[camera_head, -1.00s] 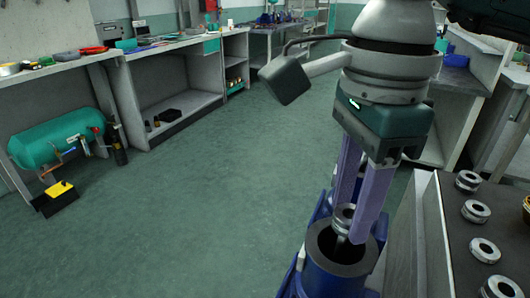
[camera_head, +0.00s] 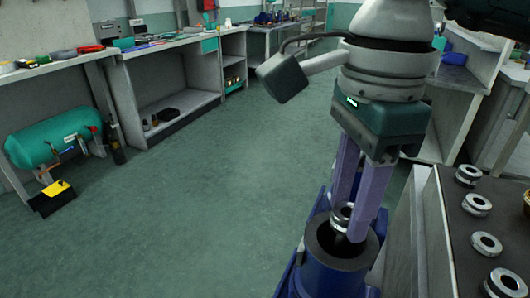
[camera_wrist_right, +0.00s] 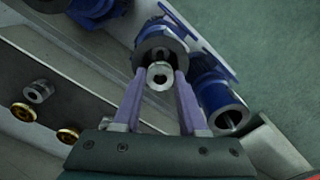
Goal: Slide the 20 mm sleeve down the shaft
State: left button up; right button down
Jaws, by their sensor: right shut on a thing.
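My right gripper (camera_head: 358,218) points down with its purple fingers shut on a metal ring-shaped sleeve (camera_head: 342,214). The sleeve is at the mouth of a blue pump housing (camera_head: 332,280) with a dark round opening. In the right wrist view the sleeve (camera_wrist_right: 160,75) sits between the fingertips (camera_wrist_right: 161,78), in front of the dark bore of the blue housing (camera_wrist_right: 152,27). The shaft is mostly hidden by the sleeve and fingers, so I cannot tell how far down it the sleeve sits. My left gripper is not in view.
A dark-topped bench (camera_head: 452,232) with several metal rings (camera_head: 477,205) stands close on the right. A second blue unit (camera_wrist_right: 218,100) is beside the housing in the wrist view. A teal tank (camera_head: 50,140) and workbenches line the left; the floor between is clear.

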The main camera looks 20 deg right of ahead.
jog(key=shift+f, duration=0.15)
dwell(0.3)
jog(key=shift+c, duration=1.9)
grip_release()
notch_tip(320, 180, up, 10)
